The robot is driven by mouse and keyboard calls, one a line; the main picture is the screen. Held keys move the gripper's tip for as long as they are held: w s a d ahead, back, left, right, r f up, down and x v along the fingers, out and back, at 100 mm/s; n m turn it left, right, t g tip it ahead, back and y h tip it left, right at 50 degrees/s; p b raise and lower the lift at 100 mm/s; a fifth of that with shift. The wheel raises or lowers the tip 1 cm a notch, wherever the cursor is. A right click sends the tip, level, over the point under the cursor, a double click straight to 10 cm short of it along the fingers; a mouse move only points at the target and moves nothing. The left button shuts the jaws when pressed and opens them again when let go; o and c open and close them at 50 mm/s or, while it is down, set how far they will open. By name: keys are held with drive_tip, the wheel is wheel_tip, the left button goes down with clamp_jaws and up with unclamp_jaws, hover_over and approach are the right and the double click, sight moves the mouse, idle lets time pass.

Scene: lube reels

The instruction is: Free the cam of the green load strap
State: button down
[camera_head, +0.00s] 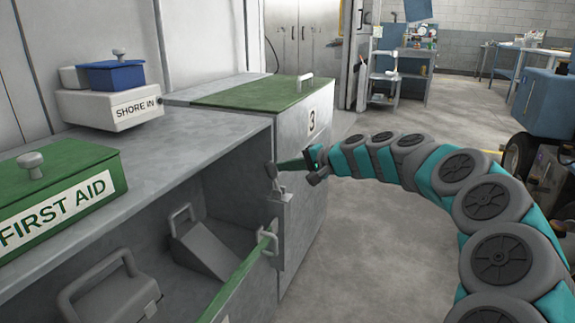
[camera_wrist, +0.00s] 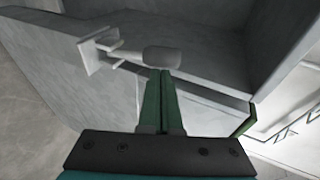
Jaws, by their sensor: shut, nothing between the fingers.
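The green load strap (camera_head: 240,278) runs across the open front of the grey cabinet. It ends at a pale grey loop (camera_head: 268,243) on the right-hand post. Above that loop sits a small grey cam lever (camera_head: 271,172) with a rounded end, on a bracket (camera_head: 286,197). In the wrist view the cam lever (camera_wrist: 163,56) lies just beyond my fingertips. A short piece of green strap (camera_wrist: 242,121) shows there at right. My gripper (camera_head: 281,166) is shut, its green fingers (camera_wrist: 161,76) together at the lever's rounded end. I cannot tell whether they touch it.
Inside the cabinet are a grey wedge with a handle (camera_head: 205,252) and another handled grey item (camera_head: 110,293). A green FIRST AID box (camera_head: 55,195) and a SHORE IN box (camera_head: 110,107) stand on top.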

drive_tip(key=shift+w+a+r+h+p, duration=0.1)
drive_tip(key=shift+a+r+h+p, duration=0.25)
drive_tip(key=shift+p, duration=0.6)
drive_tip(key=shift+f+h, duration=0.2)
drive_tip(key=shift+h, duration=0.05)
drive_tip(key=shift+d+f, duration=0.1)
